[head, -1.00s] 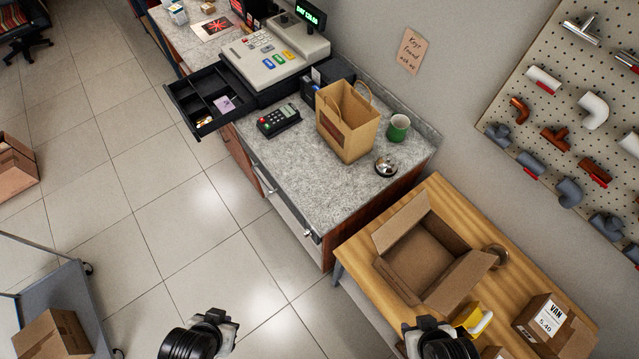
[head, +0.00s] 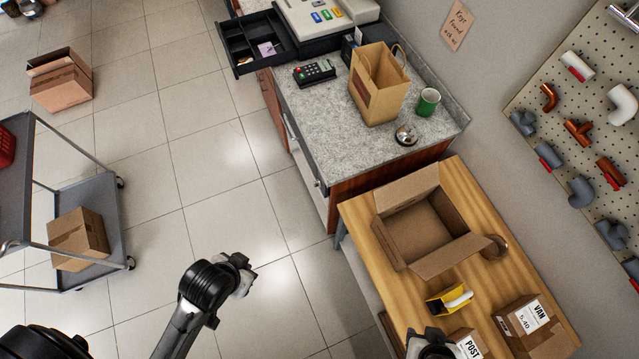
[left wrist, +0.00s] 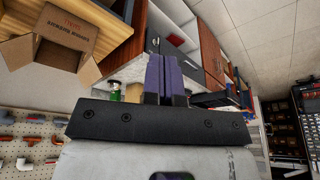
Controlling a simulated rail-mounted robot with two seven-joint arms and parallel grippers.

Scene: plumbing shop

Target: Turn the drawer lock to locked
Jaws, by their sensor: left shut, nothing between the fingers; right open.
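The drawer lock (head: 322,187) is a small silvery fitting at the near end of the counter's drawer front; its turn position is too small to read. The grey-speckled counter (head: 330,130) stands above it. My left gripper (head: 243,272) is over the floor, left of and nearer than the lock, and clearly apart from it. In the left wrist view its blue-purple fingers (left wrist: 165,72) are shut together with nothing between them, pointing toward the counter's front. My right gripper (head: 432,342) is open at the bottom edge, by the wooden bench; its fingertips are hardly visible.
The wooden bench (head: 405,290) with an open cardboard box (head: 425,225) stands right of the lock. An open cash drawer (head: 252,45) juts out at the counter's far end. A grey cart (head: 95,225) stands at left. The floor before the counter is clear.

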